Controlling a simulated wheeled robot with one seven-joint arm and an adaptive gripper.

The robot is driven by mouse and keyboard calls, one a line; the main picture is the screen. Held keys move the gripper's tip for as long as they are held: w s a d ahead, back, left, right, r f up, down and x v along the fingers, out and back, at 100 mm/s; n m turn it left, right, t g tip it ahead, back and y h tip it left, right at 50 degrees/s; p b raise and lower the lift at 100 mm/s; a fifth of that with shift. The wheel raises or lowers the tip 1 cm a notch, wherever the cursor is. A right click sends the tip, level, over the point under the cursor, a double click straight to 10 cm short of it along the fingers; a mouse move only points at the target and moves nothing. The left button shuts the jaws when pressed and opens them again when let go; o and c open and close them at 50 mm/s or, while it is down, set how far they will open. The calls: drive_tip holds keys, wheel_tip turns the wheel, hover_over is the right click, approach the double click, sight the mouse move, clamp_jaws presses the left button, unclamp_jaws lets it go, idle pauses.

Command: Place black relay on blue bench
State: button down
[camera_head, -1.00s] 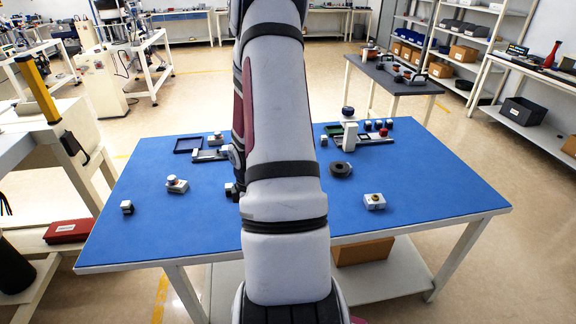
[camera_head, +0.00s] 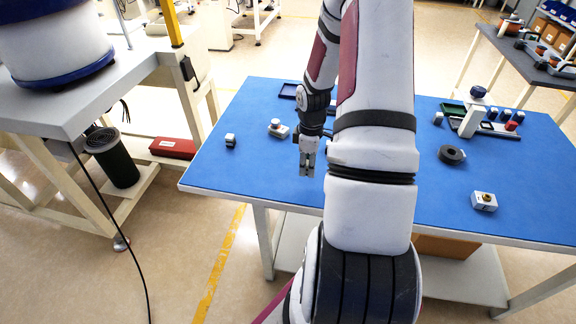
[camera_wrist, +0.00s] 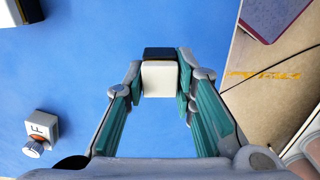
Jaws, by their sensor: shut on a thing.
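My gripper (camera_wrist: 163,78) is shut on a small block with a black end and a cream-white body, the black relay (camera_wrist: 160,54), in the wrist view. The relay sits between the two fingertips. In the head view my gripper (camera_head: 308,172) points down over the front left part of the blue bench (camera_head: 245,175), left of my upper arm. The relay is too small to make out there. I cannot tell whether it touches the bench top or hangs just above it. The bench's front edge runs close to the gripper, on the right of the wrist view.
A small white-and-black block (camera_head: 230,140) and a grey-white device (camera_head: 278,128) stand on the bench left of my gripper. A black ring (camera_head: 451,154), a white box with a brass knob (camera_head: 484,200) and a white stand (camera_head: 473,115) are to the right. The front left surface is clear.

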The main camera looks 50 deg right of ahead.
hover_over(286, 175)
drive_tip(key=shift+s+d+f, duration=0.2)
drive_tip(key=shift+f, duration=0.1)
drive_tip(key=shift+w+a+f, duration=0.1)
drive_tip(key=shift+w+f, duration=0.05)
drive_tip(key=shift+f, duration=0.75)
drive_tip(key=shift+w+f, duration=0.15)
drive_tip(key=shift+f, duration=0.75)
drive_tip(key=shift+f, duration=0.15)
drive_tip(key=c, duration=1.3)
unclamp_jaws()
drive_tip(key=shift+c, duration=0.2)
